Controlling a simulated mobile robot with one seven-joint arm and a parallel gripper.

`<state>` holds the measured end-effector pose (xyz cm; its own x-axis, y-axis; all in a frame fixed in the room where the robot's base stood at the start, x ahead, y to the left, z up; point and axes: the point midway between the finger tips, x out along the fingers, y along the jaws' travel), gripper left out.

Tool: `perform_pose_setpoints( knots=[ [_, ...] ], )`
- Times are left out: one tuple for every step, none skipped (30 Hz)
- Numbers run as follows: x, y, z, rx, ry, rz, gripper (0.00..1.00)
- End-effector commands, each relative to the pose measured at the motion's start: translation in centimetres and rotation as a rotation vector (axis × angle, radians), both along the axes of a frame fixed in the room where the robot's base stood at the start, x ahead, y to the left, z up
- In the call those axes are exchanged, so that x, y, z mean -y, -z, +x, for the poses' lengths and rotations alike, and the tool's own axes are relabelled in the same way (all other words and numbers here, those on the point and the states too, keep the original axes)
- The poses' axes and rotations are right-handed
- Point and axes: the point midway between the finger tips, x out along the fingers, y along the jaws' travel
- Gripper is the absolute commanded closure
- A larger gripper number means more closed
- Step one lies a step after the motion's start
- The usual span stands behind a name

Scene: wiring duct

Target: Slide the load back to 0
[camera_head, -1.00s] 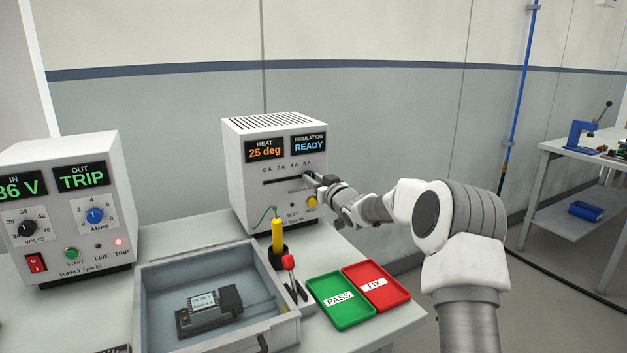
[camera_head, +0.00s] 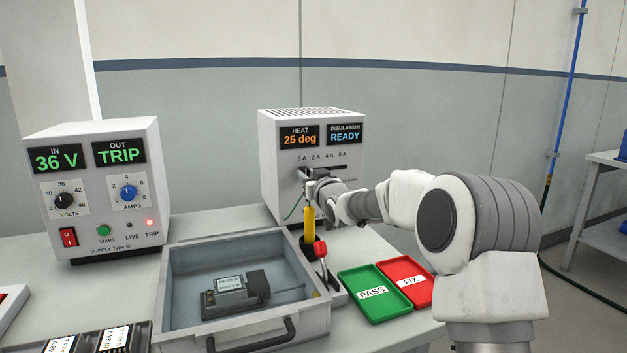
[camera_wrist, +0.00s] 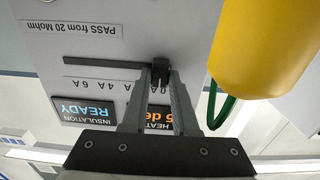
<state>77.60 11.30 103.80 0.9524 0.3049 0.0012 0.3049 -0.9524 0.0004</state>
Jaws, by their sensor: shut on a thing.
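The load slider is a dark knob (camera_wrist: 158,71) on a horizontal slot (camera_wrist: 100,64) in the white tester's front. My gripper (camera_wrist: 161,82) is shut on the knob, one finger on each side, in the upside-down wrist view. In the head view my gripper (camera_head: 306,178) is at the slot's left end, near the 0 A mark, and hides the knob. The bare slot (camera_head: 332,168) runs off to the right under the 4 A and 6 A marks. The tester (camera_head: 285,140) shows HEAT 25 deg and INSULATION READY.
A yellow probe (camera_head: 309,228) with a green lead stands close below my gripper. The supply (camera_head: 92,170) stands left, reading 36 V and TRIP.

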Motion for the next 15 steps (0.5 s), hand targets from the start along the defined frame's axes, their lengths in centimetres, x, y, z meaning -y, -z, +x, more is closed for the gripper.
perform_pose_setpoints(
  knots=[
    [-0.53, 0.00, -0.12, -0.001, -0.008, 0.001, 1.00],
    [-0.55, 0.00, -0.12, -0.002, -0.009, 0.000, 1.00],
    [-0.58, 0.01, -0.13, -0.002, -0.009, 0.000, 1.00],
    [-0.60, 0.01, -0.14, -0.002, -0.009, 0.000, 1.00],
    [-0.62, 0.01, -0.14, -0.002, -0.010, 0.000, 1.00],
    [-0.64, 0.02, -0.14, -0.003, -0.010, 0.001, 0.67],
    [-0.64, 0.02, -0.14, -0.003, -0.010, 0.001, 0.62],
    [-0.63, 0.02, -0.14, -0.003, -0.010, 0.001, 0.57],
    [-0.60, 0.01, -0.14, -0.002, -0.010, 0.000, 0.49],
    [-0.57, 0.01, -0.13, -0.002, -0.009, 0.000, 0.44],
    [-0.53, 0.01, -0.12, -0.002, -0.009, 0.000, 0.43],
    [-0.48, 0.01, -0.10, -0.002, -0.008, 0.000, 0.43],
    [-0.46, 0.01, -0.11, -0.002, -0.008, 0.000, 0.43],
    [-0.43, 0.01, -0.10, -0.002, -0.007, 0.000, 0.43],
    [-0.40, 0.02, -0.09, -0.002, -0.007, 0.000, 0.43]
  ],
)
